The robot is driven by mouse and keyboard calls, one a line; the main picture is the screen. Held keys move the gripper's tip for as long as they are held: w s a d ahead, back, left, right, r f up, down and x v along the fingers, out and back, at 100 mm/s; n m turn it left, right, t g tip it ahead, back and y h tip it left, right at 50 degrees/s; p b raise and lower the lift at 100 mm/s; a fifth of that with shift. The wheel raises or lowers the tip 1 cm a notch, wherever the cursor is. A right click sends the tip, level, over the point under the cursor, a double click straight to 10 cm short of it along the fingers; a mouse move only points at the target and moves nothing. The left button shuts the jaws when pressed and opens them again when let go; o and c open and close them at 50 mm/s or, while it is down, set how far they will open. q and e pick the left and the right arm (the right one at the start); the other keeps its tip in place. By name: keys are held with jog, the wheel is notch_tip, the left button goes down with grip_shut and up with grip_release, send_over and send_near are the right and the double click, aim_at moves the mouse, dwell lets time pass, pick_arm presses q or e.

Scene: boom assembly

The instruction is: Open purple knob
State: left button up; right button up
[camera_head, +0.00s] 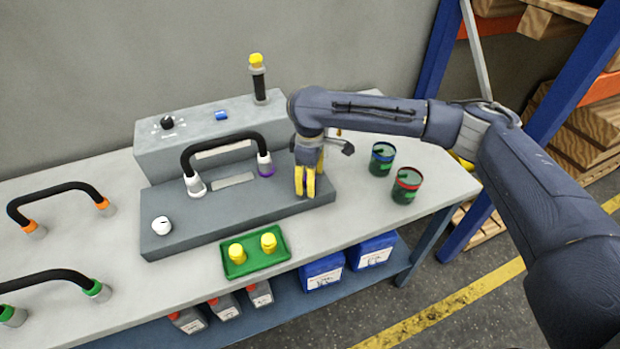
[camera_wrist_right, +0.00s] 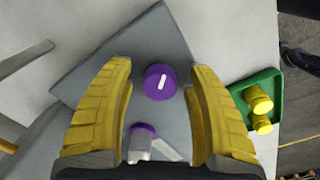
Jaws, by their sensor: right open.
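The purple knob (camera_wrist_right: 160,82) has a white mark on top and sits on the grey base (camera_wrist_right: 150,42). My right gripper (camera_wrist_right: 161,76) is open, with its yellow fingers on either side of the knob in the wrist view and apart from it there. In the head view my right gripper (camera_head: 305,188) points down over the right end of the grey base (camera_head: 225,208); the purple knob is hidden there. A purple-ringed hose end (camera_wrist_right: 141,138) is close to the knob, between the fingers' lower parts. My left gripper is not in view.
A black hose (camera_head: 225,142) arches over the base. A white knob (camera_head: 161,225) is at the base's left end. A green tray (camera_head: 254,262) with yellow pieces lies in front.

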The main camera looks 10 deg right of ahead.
grip_shut()
dwell(0.3)
jog(key=shift+n, duration=0.3)
jog(key=n, duration=0.3)
jog(key=shift+w+d+n, duration=0.1)
jog(key=shift+n, duration=1.9)
